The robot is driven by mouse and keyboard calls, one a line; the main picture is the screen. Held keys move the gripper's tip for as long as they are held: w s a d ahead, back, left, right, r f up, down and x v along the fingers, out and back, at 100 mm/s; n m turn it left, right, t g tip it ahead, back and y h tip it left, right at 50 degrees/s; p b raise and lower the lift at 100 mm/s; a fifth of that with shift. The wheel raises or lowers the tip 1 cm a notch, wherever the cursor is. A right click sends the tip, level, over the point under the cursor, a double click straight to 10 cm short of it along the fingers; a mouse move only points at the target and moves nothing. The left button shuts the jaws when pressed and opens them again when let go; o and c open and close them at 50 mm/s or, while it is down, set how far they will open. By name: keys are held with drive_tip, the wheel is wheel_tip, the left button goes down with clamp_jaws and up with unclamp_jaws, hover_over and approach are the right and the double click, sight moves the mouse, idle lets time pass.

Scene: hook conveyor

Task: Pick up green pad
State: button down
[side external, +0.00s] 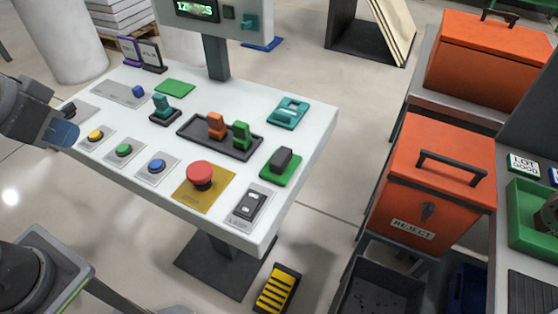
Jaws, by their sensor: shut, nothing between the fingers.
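A flat green pad (175,87) lies on the white tabletop of the console, near its back left part, with nothing on top of it. Another green pad (291,179) lies at the right side of the tabletop under a dark block. My arm reaches in from the left edge, its end over the left edge of the tabletop, to the left of and nearer than the flat green pad. No gripper fingers can be made out there. Nothing of mine touches either pad.
A black tray (188,134) holds orange and green blocks mid-table. Yellow, green and blue buttons and a red mushroom button (199,174) line the front. A display post (216,58) rises at the back. Orange bins (437,180) stand to the right.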

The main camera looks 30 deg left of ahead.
drive_tip(key=c, duration=0.7)
unclamp_jaws()
drive_tip(key=shift+r, duration=0.1)
drive_tip(key=w+d+r+g, duration=0.1)
drive_tip(key=w+d+r, duration=0.3)
drive_tip(key=w, duration=0.3)
drive_tip(key=g, duration=0.5)
hover_over(281, 155)
wheel_tip(281, 155, down, 9)
wheel_tip(281, 155, down, 14)
drive_tip(key=shift+r, duration=0.25)
